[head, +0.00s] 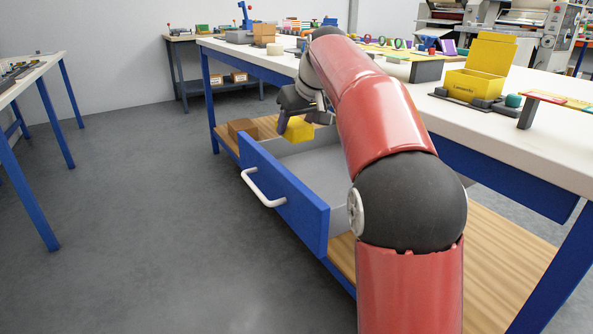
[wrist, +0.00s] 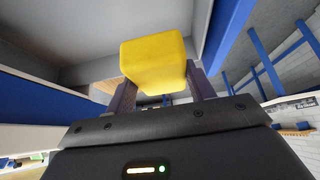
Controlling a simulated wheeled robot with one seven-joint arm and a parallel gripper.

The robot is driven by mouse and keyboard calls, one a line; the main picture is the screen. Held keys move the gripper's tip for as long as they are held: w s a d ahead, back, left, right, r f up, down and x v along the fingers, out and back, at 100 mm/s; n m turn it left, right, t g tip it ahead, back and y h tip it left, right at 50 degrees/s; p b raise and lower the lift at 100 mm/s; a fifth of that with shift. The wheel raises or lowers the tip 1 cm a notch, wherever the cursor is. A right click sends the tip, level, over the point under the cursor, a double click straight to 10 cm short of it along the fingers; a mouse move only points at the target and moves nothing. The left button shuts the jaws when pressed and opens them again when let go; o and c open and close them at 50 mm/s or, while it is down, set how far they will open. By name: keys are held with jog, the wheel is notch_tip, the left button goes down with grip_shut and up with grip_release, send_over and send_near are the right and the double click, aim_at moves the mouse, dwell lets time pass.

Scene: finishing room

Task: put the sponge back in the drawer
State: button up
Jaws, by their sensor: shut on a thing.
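The yellow sponge (head: 297,129) is held in my gripper (head: 283,120), over the left part of the open drawer (head: 290,198). The drawer has a blue front with a white handle (head: 262,188) and a light grey inside; part of it is hidden behind my red arm. In the wrist view the sponge (wrist: 155,62) sits between the two dark fingers of my gripper (wrist: 157,88), which are shut on it. I cannot tell exactly how high the sponge is above the drawer floor.
The white workbench (head: 395,72) above the drawer carries a yellow box (head: 475,86) and many small items. Grey floor (head: 150,220) is clear to the left.

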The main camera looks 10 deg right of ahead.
aim_at(312, 131)
notch_tip(312, 131, down, 10)
jog(key=shift+f+b, duration=0.1)
jog(key=shift+b, duration=0.9)
jog(key=o, duration=0.9)
jog(key=shift+o, duration=0.2)
jog(key=p+v, duration=0.1)
jog(key=v, duration=1.1)
jog(key=shift+s, duration=0.15)
